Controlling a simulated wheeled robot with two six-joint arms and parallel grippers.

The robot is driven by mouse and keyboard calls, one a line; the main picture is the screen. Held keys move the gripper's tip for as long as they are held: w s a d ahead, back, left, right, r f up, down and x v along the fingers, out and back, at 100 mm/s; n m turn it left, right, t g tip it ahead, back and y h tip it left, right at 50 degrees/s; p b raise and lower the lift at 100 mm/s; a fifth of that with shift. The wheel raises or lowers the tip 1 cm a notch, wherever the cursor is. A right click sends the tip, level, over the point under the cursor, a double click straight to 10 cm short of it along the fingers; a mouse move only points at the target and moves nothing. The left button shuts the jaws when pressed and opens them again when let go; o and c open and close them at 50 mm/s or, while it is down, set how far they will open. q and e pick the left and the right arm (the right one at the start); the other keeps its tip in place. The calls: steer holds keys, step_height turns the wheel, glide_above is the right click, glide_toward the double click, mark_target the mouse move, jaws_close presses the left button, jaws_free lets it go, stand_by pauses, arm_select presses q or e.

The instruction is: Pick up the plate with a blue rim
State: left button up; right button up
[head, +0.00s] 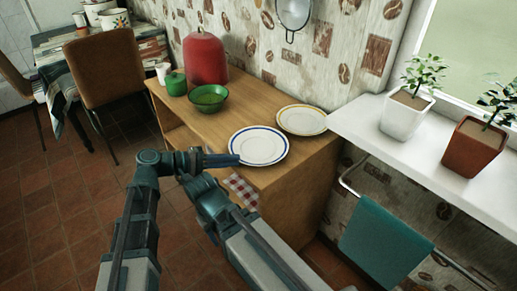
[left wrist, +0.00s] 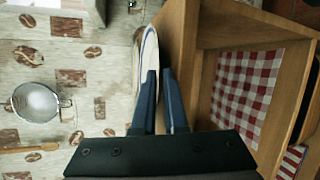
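The white plate with a blue rim (head: 262,148) lies on the wooden counter near its front edge. My left gripper (head: 236,160) is at the plate's left edge in the head view. In the left wrist view the plate (left wrist: 140,55) shows nearly edge-on, just beyond the fingertips. The two left fingers (left wrist: 160,75) are apart with a narrow gap, and the near rim is at the gap. I cannot tell whether they touch the plate. My right gripper is not in view.
A yellow-rimmed plate (head: 302,120) lies right behind the blue-rimmed one. A green bowl (head: 208,97), a green pot (head: 176,84) and a large red pot (head: 206,60) stand farther left on the counter (head: 217,126). A checkered cloth (head: 241,190) lies below the counter top.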

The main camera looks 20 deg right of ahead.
arm_select(q)
jaws_close()
stand_by(1.3)
steer(key=shift+r, duration=0.15)
step_height(320, 180, up, 10)
steer(key=p, duration=1)
